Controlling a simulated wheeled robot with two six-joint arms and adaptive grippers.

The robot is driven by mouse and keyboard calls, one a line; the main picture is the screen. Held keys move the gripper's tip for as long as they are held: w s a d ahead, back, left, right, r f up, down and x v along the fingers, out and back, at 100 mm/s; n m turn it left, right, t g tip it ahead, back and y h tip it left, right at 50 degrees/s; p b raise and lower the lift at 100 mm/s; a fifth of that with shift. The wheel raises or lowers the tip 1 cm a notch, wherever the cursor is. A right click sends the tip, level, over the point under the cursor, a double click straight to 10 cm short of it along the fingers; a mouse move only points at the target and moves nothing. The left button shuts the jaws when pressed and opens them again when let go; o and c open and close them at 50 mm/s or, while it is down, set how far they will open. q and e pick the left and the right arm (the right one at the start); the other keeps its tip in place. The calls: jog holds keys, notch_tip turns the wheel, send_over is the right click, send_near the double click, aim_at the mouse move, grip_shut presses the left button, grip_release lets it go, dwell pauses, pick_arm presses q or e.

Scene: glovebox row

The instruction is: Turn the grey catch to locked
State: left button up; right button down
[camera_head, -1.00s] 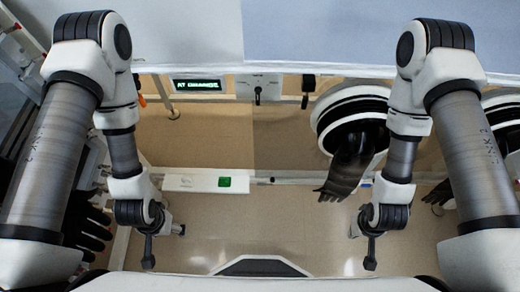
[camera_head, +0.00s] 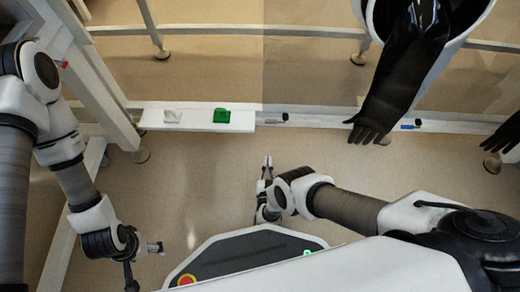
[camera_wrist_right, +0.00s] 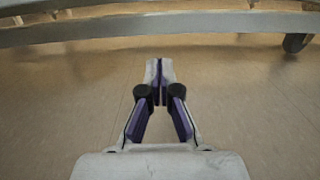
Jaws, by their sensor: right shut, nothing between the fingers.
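A pale grey piece (camera_head: 172,116), which looks like the grey catch, sits on the left half of a white ledge (camera_head: 190,125) in the head view. It is small, and I cannot read its lock position. A green piece (camera_head: 221,115) sits beside it to the right. My right gripper (camera_head: 267,164) is to the right of the ledge and nearer my body, apart from both pieces. It is shut and empty; its fingertips meet in the right wrist view (camera_wrist_right: 159,74). My left gripper (camera_head: 158,247) is low at the left, away from the ledge; its jaws are too small to judge.
A black glove (camera_head: 400,75) hangs from a port at the upper right. A rail (camera_head: 335,122) runs right from the ledge, with small fittings on it. A white frame post (camera_head: 85,60) stands at the left. Bare floor (camera_head: 200,185) lies between the ledge and my base.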

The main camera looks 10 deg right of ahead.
aim_at(275, 122)
jog(key=b+x, duration=0.4)
jog(key=x, duration=0.5)
jog(key=shift+w+d, duration=0.15)
jog(key=shift+w, duration=0.25)
jog(key=r, duration=0.2)
jog(key=r+p, duration=0.1)
jog(key=r, duration=0.1)
jog(key=shift+w+d+r, duration=0.1)
jog(key=shift+w+r, duration=0.05)
jog(key=shift+w, duration=0.25)
jog(key=shift+w, duration=0.1)
